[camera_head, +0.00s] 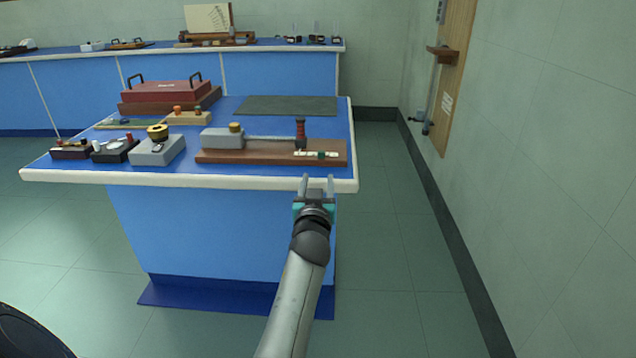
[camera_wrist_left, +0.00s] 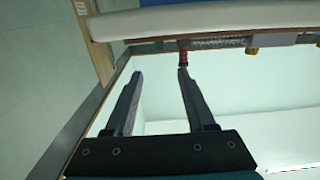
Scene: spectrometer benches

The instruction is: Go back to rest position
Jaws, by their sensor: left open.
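My left gripper (camera_head: 317,186) is open and empty, with its two fingers apart. It is in front of the near right edge of the blue bench (camera_head: 215,183), at about the height of the bench top. In the left wrist view the two open fingers (camera_wrist_left: 155,82) have nothing between them, and the bench edge (camera_wrist_left: 200,22) shows beyond the tips. The wooden-based instrument (camera_head: 270,157) with a dark red post (camera_head: 300,131) stands on the bench just beyond the gripper. My right gripper is not in view.
A grey box with a brass knob (camera_head: 158,150), small dark boxes (camera_head: 114,151), a red case (camera_head: 166,92) and a dark mat (camera_head: 286,105) are on the bench. A longer bench (camera_head: 275,75) runs behind. The floor (camera_head: 400,260) is clear between the bench and right wall.

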